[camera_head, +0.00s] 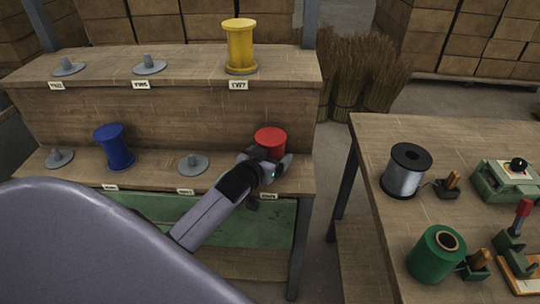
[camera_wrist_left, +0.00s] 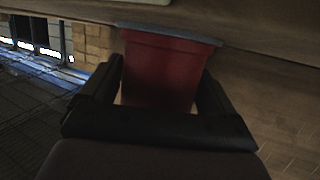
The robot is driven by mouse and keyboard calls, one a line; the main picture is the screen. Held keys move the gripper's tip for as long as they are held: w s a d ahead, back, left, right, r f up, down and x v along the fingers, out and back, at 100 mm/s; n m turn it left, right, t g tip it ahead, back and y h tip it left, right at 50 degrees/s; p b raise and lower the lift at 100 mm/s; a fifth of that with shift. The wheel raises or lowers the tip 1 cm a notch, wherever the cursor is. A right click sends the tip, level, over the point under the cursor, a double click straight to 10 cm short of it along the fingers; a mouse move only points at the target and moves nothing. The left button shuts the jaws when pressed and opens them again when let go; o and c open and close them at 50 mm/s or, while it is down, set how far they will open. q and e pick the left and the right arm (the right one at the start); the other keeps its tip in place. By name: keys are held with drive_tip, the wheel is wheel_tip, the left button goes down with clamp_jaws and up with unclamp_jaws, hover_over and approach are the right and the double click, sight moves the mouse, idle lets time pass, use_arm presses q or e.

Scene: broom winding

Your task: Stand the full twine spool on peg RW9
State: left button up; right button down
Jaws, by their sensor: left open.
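A red spool (camera_head: 270,137) stands at the right end of the lower shelf. My left gripper (camera_head: 271,160) is at it, and in the left wrist view the red spool (camera_wrist_left: 158,68) sits between the two open fingers (camera_wrist_left: 160,84). I cannot tell whether the fingers touch it. The foot of the spool and any peg under it are hidden by the gripper. A small label (camera_head: 268,196) on the shelf edge below is too small to read surely. Bare grey pegs stand on the lower shelf (camera_head: 193,164) and the upper shelf (camera_head: 150,65). My right gripper is not in view.
A yellow spool (camera_head: 240,46) stands on the upper shelf, a blue spool (camera_head: 114,147) on the lower. The right table (camera_head: 378,135) holds a grey wire spool (camera_head: 403,172), a green spool (camera_head: 436,254) and several small devices. A floor gap separates rack and table.

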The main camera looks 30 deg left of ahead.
use_arm(q)
drive_tip(key=shift+p+v, duration=1.3)
drive_tip(key=shift+v, duration=0.2)
drive_tip(key=shift+p+v, duration=0.9)
drive_tip(key=shift+v, duration=0.45)
drive_tip(key=shift+s, duration=0.25)
drive_tip(key=v, duration=0.4)
drive_tip(key=shift+s+r, duration=0.2)
drive_tip(key=shift+s, duration=0.15)
drive_tip(key=s+d+f+m+g+h, duration=0.4)
drive_tip(key=s+d+f, duration=0.8)
drive_tip(key=s, duration=0.3)
drive_tip(key=shift+s+d+f, duration=0.25)
drive_tip(key=shift+s+d, duration=0.15)
drive_tip(key=shift+d, duration=0.05)
